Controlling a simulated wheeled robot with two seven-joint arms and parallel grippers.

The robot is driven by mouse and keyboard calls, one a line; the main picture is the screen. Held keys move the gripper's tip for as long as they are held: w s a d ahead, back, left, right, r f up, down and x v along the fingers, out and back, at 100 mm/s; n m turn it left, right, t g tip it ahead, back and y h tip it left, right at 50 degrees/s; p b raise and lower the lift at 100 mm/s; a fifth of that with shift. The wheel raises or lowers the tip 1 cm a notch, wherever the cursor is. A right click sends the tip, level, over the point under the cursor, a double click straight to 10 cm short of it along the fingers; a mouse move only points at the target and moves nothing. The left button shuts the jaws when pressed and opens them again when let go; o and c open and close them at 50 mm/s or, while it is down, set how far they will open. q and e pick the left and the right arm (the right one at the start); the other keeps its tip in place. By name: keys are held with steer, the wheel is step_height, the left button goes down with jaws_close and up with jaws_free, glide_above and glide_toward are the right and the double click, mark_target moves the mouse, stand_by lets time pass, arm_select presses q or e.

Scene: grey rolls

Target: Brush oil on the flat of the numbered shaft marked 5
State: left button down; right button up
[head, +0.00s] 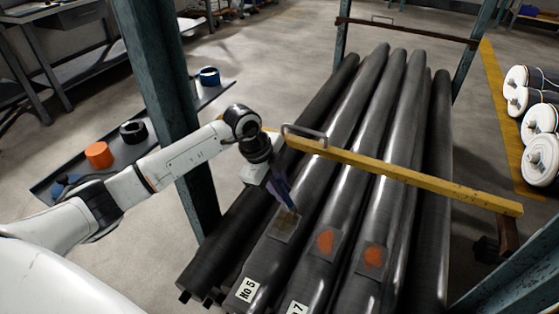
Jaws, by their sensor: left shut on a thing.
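The shaft marked NO 5 (262,262) is a long dark roll lying lengthwise in the rack, with a white label at its near end. Its flat (284,228) is a grey-brown patch without the bright orange seen on its neighbours. My left gripper (275,187) is shut on a brush (284,196) with a blue handle, just above the far part of this flat. The brush points down, its tip at or very near the flat's far edge; I cannot tell whether it touches. The gripper's fingers are partly hidden. My right gripper is not in view.
Two neighbouring shafts carry flats with orange patches (325,242) (373,258); one label shows a 7 (297,307). A yellow bar (420,179) with a handle crosses above the shafts. A teal post (165,100) stands behind my left arm. A tray (205,95) holds small containers.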

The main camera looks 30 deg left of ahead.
mark_target(280, 182)
arm_select(q)
step_height(280, 182, up, 3)
steer(key=shift+s+p, duration=0.15)
steer(key=shift+p, duration=0.5)
step_height(280, 182, up, 2)
steer(key=shift+r+p, duration=0.1)
steer(key=shift+p, duration=0.95)
step_height(280, 182, up, 2)
steer(key=shift+p, duration=0.95)
steer(key=shift+r, duration=0.1)
